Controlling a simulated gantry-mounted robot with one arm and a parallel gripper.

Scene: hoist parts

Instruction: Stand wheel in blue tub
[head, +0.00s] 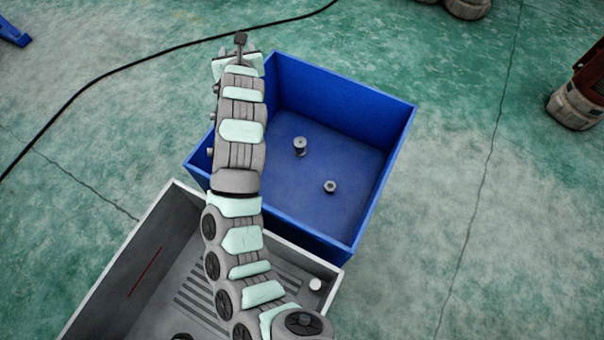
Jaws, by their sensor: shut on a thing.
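The blue tub (385,170) stands open on the floor at the centre. Two small grey metal parts sit on its floor: one like a bolt (300,146) and one like a short stud (330,187). My arm, grey with pale green plates, reaches up the picture from the bottom over the tub's left side. I cannot make out the gripper's fingers; the arm's own links hide them or they face away. I cannot pick out a wheel, and anything held is hidden.
A grey bin (120,260) adjoins the tub at the lower left, with a small white cylinder (315,284) at its right corner. A black cable (100,77) crosses the floor at upper left. A red-and-grey object (575,104) stands at far right. Floor right of the tub is clear.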

